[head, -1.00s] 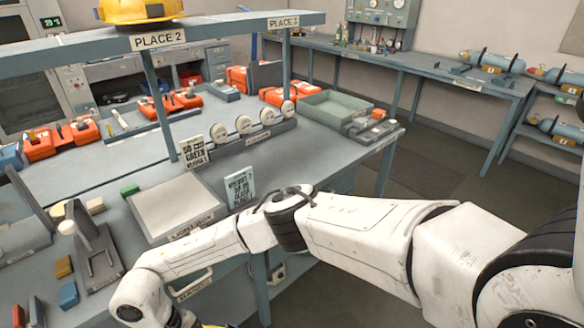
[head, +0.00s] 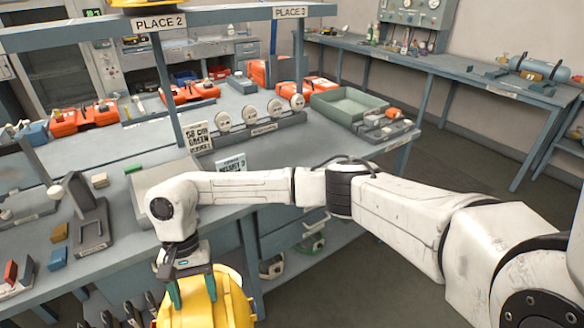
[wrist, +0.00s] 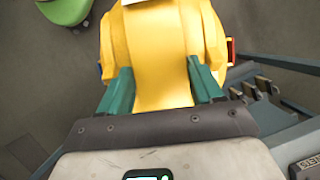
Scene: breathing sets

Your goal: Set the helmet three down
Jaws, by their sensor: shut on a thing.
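A yellow helmet (head: 212,305) hangs in my gripper (head: 191,290) at the lower middle of the head view, in front of the bench's front edge. Its lower part is cut off by the frame. In the wrist view the two green fingers of my gripper (wrist: 158,80) are shut on the yellow helmet (wrist: 165,45), one on each side. A raised shelf (head: 225,16) over the bench carries the labels PLACE 2 (head: 160,23) and PLACE 3 (head: 290,12). Another yellow helmet (head: 145,3) sits above PLACE 2, mostly out of frame. No helmet shows above PLACE 3.
The bench holds sign cards (head: 198,136), a row of round gauges (head: 250,115), a green tray (head: 348,104) and orange cases (head: 82,118). A dark stand (head: 90,215) is at the left. Floor (head: 400,290) is open at the right. A green object (wrist: 65,8) lies below in the wrist view.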

